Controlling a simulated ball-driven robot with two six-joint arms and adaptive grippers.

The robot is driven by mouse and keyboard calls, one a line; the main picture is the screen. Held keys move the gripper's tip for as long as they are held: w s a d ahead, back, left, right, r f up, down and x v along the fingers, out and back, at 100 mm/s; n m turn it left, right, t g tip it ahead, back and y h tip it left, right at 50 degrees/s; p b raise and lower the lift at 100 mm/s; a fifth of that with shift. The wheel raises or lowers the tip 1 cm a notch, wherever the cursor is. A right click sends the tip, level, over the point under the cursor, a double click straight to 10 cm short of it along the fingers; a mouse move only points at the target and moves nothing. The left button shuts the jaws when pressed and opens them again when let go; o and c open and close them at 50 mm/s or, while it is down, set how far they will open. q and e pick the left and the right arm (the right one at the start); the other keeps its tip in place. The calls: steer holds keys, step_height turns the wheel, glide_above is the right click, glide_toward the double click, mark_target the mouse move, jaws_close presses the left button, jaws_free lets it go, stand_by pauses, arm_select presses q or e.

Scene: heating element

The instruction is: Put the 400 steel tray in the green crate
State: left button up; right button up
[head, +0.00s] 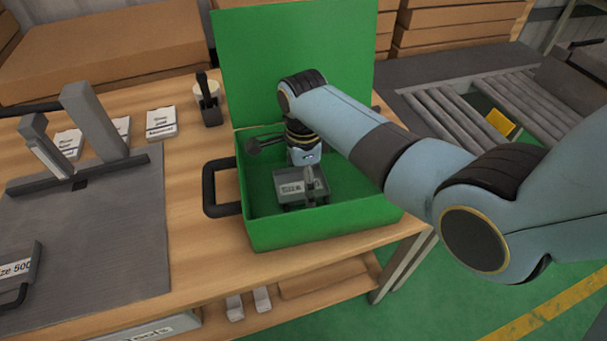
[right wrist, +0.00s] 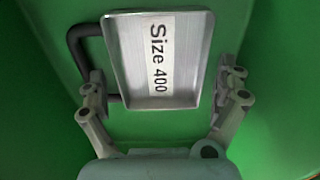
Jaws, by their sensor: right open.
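The steel tray labelled "Size 400" (right wrist: 185,60) lies inside the open green crate (head: 300,235). In the head view the tray (head: 291,191) is on the crate's floor, partly covered by my right gripper. My right gripper (head: 312,195) reaches down into the crate above the tray. In the right wrist view its two fingers (right wrist: 165,95) are spread to either side of the tray's near end, and the gripper is open. A dark handle shows at the tray's left side in that view. My left gripper is not in view.
The crate's lid (head: 290,60) stands raised at the back. A tray marked 500 (head: 18,275) sits on the grey mat (head: 110,250) at left. Label cards (head: 161,123) and a dark-handled tool (head: 208,100) stand behind. A roller conveyor (head: 460,115) is at right.

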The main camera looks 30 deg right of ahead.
step_height(320, 180, up, 12)
steer(key=p, duration=0.1)
steer(key=shift+r, duration=0.15)
stand_by(0.6)
